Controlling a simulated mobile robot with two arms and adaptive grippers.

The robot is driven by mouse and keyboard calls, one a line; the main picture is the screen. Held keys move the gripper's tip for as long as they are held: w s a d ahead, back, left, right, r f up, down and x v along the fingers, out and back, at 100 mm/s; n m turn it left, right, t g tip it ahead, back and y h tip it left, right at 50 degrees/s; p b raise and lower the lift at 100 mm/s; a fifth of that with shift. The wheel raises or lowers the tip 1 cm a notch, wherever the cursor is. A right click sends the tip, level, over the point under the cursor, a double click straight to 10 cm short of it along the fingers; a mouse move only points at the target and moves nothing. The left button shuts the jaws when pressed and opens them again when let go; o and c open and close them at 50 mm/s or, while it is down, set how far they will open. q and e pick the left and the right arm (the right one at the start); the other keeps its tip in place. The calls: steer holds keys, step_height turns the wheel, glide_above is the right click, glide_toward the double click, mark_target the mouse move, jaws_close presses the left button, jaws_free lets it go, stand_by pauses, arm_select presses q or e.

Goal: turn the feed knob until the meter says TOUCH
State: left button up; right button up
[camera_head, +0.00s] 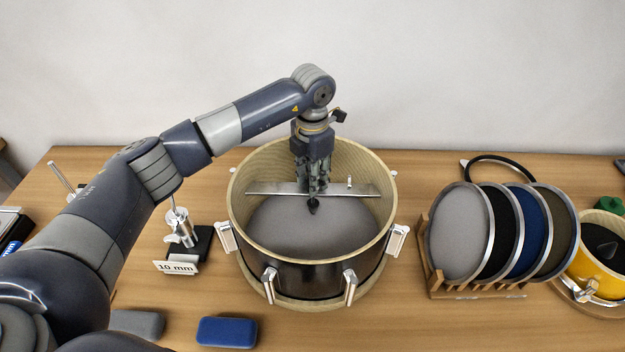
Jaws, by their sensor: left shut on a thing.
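My left gripper (313,190) reaches down into a round, open drum-like shell (262,168) and is shut at the thin metal bar (270,188) that spans it. The feed knob it is shut on is mostly hidden by the fingers. A small dark tip (313,207) shows just below the fingers, over the grey mesh (285,228) inside the shell. No meter reading TOUCH can be made out. A device with a blue label (10,247) is cut off at the left edge, its text unreadable. My right gripper is not in view.
A metal stand (180,228) with a "10 mm" card (177,267) stands left of the shell. A wooden rack (470,291) of round framed pads is on the right, beside a yellow drum (590,265). A blue block (227,332) and a grey block (137,323) lie in front.

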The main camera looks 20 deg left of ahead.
arm_select(q)
steer(key=shift+r, duration=0.1)
stand_by(0.3)
steer(key=o, duration=1.1)
step_height(320, 180, up, 12)
